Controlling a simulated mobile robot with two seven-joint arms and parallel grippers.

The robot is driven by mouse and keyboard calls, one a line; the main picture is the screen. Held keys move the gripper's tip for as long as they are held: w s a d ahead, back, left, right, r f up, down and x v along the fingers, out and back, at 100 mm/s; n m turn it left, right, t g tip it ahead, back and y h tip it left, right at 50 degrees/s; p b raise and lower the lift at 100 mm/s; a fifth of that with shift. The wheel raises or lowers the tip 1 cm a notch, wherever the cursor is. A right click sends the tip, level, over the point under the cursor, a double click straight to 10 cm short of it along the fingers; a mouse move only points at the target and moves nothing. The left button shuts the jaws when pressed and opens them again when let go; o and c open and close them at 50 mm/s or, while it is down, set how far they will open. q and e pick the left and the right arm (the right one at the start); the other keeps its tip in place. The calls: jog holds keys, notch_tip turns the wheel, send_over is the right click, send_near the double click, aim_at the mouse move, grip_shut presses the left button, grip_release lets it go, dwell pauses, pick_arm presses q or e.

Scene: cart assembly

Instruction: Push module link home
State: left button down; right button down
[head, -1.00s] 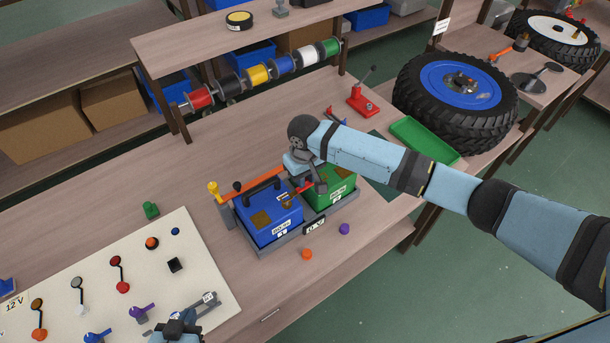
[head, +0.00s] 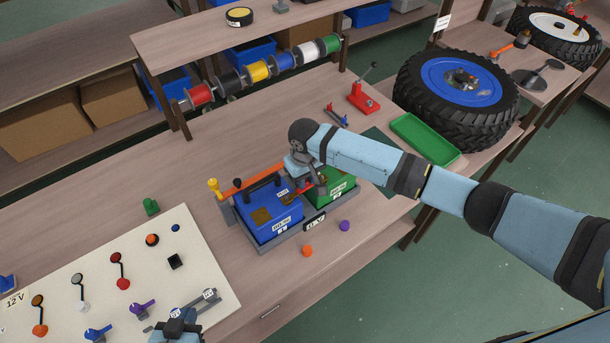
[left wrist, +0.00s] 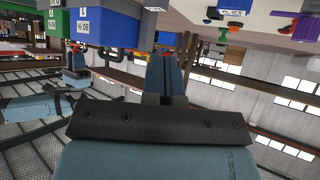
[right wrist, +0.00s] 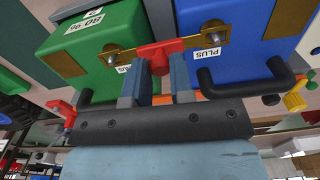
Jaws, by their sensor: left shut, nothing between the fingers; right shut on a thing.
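The red module link (right wrist: 160,53) lies between the brass terminals of the blue battery module (head: 266,217) and the green battery module (head: 339,190). Its ends are close to both brass plates; I cannot tell how deeply it is seated. My right gripper (right wrist: 157,70) is shut on the link; in the head view this gripper (head: 305,186) is over the gap between the modules and hides most of the link. My left gripper (head: 188,313) is shut and empty above the front of the white board; its closed fingers also show in the left wrist view (left wrist: 166,78).
Both modules sit in a grey tray (head: 292,241) with an orange bar behind. Orange and purple knobs lie in front of it. The white board (head: 208,258) at left carries several switches and knobs. A green tray (head: 424,139) and a red lever press (head: 364,98) stand to the right.

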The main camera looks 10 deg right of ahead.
jog(key=shift+f, duration=0.45)
pick_arm(q)
jog(key=shift+w+r, duration=0.25)
jog(key=shift+w, duration=0.3)
pick_arm(e)
jog(key=c, duration=0.9)
grip_release()
jog(key=shift+r, duration=0.1)
pick_arm(q)
jog(key=shift+s+d+f+b, duration=0.1)
jog(key=shift+s+f+b, duration=0.15)
jog(key=shift+f+b, duration=0.8)
pick_arm(e)
notch_tip(320, 180, up, 14)
jog(key=shift+f, duration=0.2)
